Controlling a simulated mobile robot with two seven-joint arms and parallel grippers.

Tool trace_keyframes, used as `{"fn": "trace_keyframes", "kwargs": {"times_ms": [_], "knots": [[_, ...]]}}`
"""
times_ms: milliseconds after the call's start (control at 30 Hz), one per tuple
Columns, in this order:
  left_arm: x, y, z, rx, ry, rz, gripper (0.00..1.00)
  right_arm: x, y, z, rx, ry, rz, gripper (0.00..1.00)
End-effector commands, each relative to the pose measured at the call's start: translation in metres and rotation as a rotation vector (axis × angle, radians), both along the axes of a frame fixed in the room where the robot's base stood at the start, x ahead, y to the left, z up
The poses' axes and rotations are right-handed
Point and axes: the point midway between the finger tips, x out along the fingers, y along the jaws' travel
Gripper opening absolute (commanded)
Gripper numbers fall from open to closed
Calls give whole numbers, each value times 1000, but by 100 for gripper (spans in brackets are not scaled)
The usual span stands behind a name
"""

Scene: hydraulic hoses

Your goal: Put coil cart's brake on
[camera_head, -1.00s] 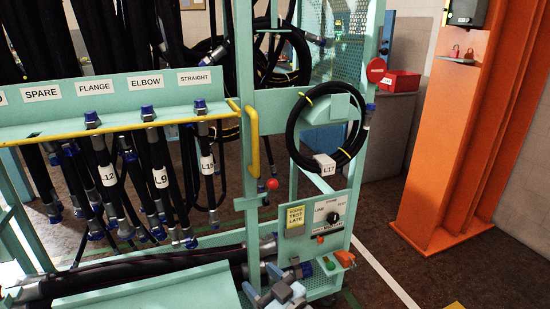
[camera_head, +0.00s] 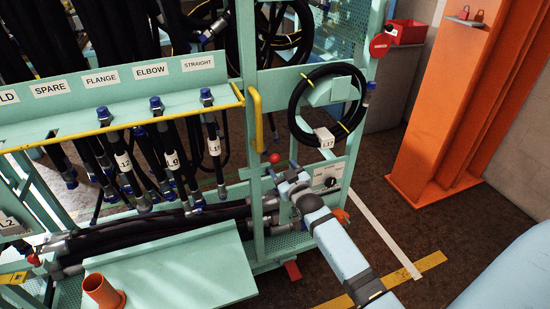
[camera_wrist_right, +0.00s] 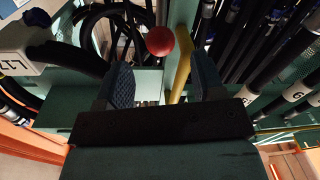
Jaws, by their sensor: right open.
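The coil cart is a teal frame (camera_head: 245,45) with a yellow upright handle (camera_head: 257,115). A red ball knob (camera_head: 274,158) is at its front, below the handle. My right gripper (camera_head: 288,178) is just below and right of the knob in the head view, in front of the control panel (camera_head: 325,181). In the right wrist view my right gripper (camera_wrist_right: 163,85) is open and empty. The red knob (camera_wrist_right: 160,40) appears beyond the fingertips, between their lines, with the yellow handle (camera_wrist_right: 182,72) beside it. A red pedal-like piece (camera_head: 292,270) is low on the cart. My left gripper is out of view.
A coiled black hose (camera_head: 325,105) tagged L17 hangs above my right gripper. Several hoses hang left under a labelled shelf (camera_head: 120,88). An orange column (camera_head: 450,100) stands to the right. The floor (camera_head: 375,195) between cart and column is clear.

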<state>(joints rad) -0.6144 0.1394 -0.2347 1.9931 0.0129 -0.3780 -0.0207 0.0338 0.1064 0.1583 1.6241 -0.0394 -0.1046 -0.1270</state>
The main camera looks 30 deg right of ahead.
Motion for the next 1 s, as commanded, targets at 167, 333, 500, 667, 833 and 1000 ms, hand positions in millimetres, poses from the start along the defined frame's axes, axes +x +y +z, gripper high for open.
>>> {"fn": "trace_keyframes", "kwargs": {"times_ms": [167,333,500,667,833,1000], "knots": [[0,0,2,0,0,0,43,35,-6,2,-1,-1,0,62],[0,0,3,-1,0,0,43,55,-9,1,-1,-1,0,62],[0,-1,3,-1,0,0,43,62,-10,0,0,0,1,62],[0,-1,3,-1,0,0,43,62,-10,0,0,-1,1,62],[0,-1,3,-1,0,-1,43,62,-10,0,0,-1,1,42],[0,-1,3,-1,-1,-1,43,62,-10,0,0,-1,0,3]]}}
